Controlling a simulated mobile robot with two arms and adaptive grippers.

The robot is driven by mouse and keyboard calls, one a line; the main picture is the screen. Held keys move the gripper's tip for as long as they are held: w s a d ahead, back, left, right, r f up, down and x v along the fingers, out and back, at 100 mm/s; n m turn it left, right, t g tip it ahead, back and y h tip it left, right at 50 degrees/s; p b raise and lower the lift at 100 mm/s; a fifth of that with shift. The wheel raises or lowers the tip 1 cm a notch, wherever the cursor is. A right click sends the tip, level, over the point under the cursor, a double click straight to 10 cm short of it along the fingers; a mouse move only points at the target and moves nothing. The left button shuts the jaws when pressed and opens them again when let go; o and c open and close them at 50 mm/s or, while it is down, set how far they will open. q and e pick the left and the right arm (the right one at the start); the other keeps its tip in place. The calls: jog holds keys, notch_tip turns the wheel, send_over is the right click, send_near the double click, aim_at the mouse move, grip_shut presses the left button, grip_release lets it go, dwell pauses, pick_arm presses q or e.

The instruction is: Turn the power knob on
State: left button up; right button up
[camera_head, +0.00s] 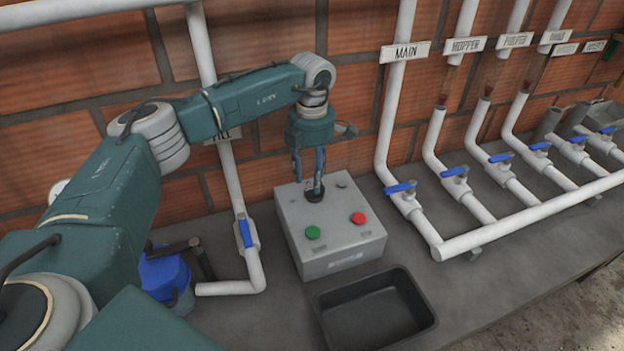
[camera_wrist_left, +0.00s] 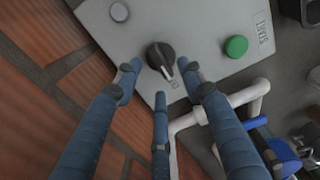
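The power knob (camera_wrist_left: 161,57) is a round black knob with a pointer, on the top face of a grey control box (camera_head: 340,235). In the head view the knob (camera_head: 314,196) shows just under my left gripper (camera_head: 308,180). In the left wrist view the blue fingers of my left gripper (camera_wrist_left: 160,85) are spread apart, with tips close around the knob's near side. Whether they touch it I cannot tell. The box also carries a green button (camera_head: 312,232) and a red button (camera_head: 358,218). My right gripper is not in view.
A black tray (camera_head: 372,308) sits in front of the box on the grey counter. White pipes with blue valve handles (camera_head: 400,188) run along the right. Another pipe with a blue handle (camera_head: 245,232) stands left of the box. A brick wall is behind.

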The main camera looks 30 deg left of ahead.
aim_at(311, 197)
pick_arm(q)
notch_tip(311, 197, down, 2)
jog(key=shift+f, duration=0.15)
jog(key=shift+f+p, duration=0.3)
jog(key=shift+f, duration=0.1)
jog(key=shift+c, duration=0.2)
grip_shut()
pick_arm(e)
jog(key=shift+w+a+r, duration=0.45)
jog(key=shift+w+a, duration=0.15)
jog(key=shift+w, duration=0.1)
